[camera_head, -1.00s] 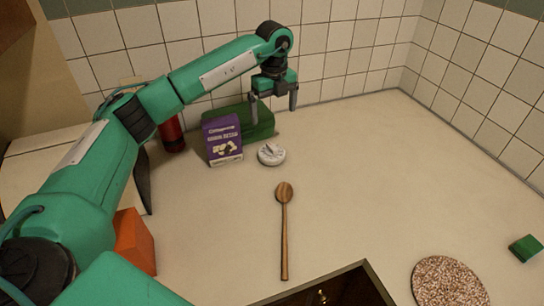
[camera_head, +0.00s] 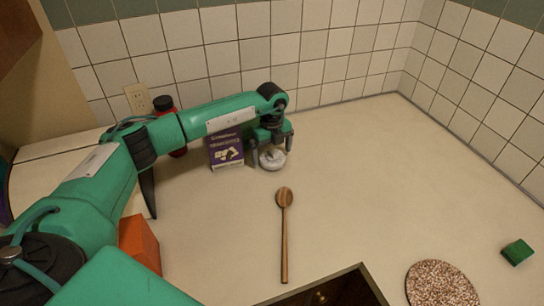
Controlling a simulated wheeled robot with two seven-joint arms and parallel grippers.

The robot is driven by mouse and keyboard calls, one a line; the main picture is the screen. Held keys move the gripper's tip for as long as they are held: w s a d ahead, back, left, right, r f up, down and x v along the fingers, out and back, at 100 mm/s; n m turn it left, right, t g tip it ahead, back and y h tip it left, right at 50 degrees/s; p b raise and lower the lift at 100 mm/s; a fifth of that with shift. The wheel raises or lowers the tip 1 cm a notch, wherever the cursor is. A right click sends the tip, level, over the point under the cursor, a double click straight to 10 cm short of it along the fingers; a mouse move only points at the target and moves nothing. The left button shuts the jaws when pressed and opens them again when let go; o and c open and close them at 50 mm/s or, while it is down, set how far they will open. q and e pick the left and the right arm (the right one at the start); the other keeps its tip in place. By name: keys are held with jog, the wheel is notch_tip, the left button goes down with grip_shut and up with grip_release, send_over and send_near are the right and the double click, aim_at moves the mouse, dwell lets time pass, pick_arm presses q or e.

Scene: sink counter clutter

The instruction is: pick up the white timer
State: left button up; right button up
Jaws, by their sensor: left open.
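The white timer (camera_head: 272,159) is a small round dial on the counter, to the right of the purple box. My left gripper (camera_head: 271,155) points down over it, open, with one finger at each side of the timer as seen from the head. I cannot tell whether the fingers touch it. The timer's top is partly hidden by the gripper. My right gripper is not in view.
A purple box (camera_head: 226,149) stands close left of my left gripper. A wooden spoon (camera_head: 284,225), an orange block (camera_head: 139,243), a speckled round mat (camera_head: 440,285) and a green block (camera_head: 517,251) lie elsewhere.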

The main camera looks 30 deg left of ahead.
pick_arm(q)
jog(key=shift+f, duration=0.45)
jog(key=shift+c, duration=0.4)
jog(key=c, duration=1.1)
jog(key=shift+r, duration=0.2)
